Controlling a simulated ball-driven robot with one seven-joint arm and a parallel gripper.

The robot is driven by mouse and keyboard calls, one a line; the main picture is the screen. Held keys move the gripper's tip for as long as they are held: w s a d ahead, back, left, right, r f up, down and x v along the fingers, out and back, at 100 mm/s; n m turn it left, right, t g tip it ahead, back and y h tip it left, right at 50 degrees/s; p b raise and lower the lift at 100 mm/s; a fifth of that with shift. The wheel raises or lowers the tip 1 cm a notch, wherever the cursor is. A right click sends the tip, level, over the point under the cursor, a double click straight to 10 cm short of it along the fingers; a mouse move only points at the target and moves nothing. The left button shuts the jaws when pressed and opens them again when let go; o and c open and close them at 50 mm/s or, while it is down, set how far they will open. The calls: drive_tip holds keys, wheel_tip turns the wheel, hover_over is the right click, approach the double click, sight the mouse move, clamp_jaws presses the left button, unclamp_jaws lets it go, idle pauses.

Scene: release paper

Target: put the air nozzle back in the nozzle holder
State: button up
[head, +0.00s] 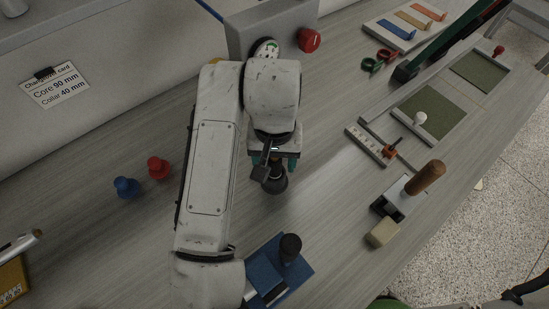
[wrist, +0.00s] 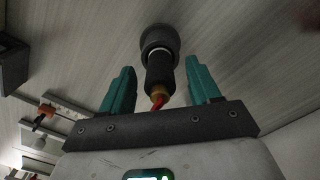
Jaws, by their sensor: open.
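The air nozzle (wrist: 160,72) is a dark cylinder with a brass fitting and a red end in the wrist view. It lies between the two teal fingers of my gripper (wrist: 160,88), with gaps on both sides. The fingers are open. The nozzle's far end meets a dark round cup (wrist: 158,38), which looks like the nozzle holder; how deep it sits inside is hidden. In the head view the dark round holder (head: 275,184) stands on the bench just below my gripper (head: 273,166), and my wrist partly covers the nozzle.
A blue stand with a black knob (head: 290,247) is near the front. Red (head: 158,168) and blue (head: 126,187) knobs stand left. A wooden-handled tool (head: 425,180), a ruler strip (head: 367,146) and green-topped trays (head: 430,110) lie right. A grey box (head: 240,35) stands behind.

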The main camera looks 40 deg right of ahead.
wheel_tip(320, 180, up, 9)
drive_tip(key=p, duration=0.6)
drive_tip(key=shift+p, duration=0.3)
drive_tip(key=shift+f, duration=0.1)
